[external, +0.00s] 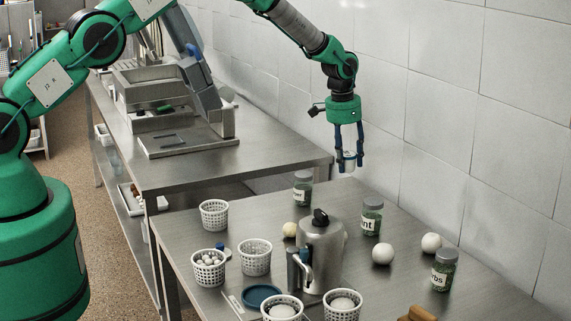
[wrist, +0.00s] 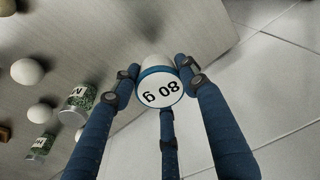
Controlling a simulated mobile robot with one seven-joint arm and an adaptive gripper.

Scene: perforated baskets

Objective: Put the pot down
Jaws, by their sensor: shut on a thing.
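My gripper (external: 349,153) is shut on a small white pot (external: 348,165) and holds it in the air over the far end of the near steel table (external: 400,205), close to the tiled wall. The pot looks clear of the table top. Part of its side is hidden by the fingers.
A metal jug (external: 321,250), labelled jars (external: 371,217), white balls (external: 382,254) and several perforated baskets (external: 214,215) stand on the near table. Another jar (external: 302,188) stands near the held pot's side. Bare steel shows near the wall.

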